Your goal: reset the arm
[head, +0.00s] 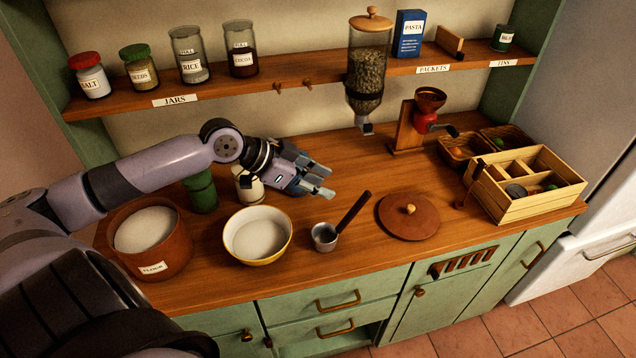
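My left arm comes in from the left and reaches over the wooden counter (330,262). My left gripper (328,182) is in the air above the middle of the counter, behind the bowl and the scoop. Its fingers point right and stand apart, with nothing seen between them. A cream bottle (249,190) is partly hidden by my wrist. A dark green canister (202,194) stands left of the bottle, below my forearm. My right gripper is not in view.
A flour crock (152,265), a yellow-rimmed bowl (257,257), a metal scoop (324,237) and a round wooden lid (408,216) line the front. A grinder (411,130) and a wooden crate (526,208) stand right. A dispenser (367,75) hangs from the shelf (290,88).

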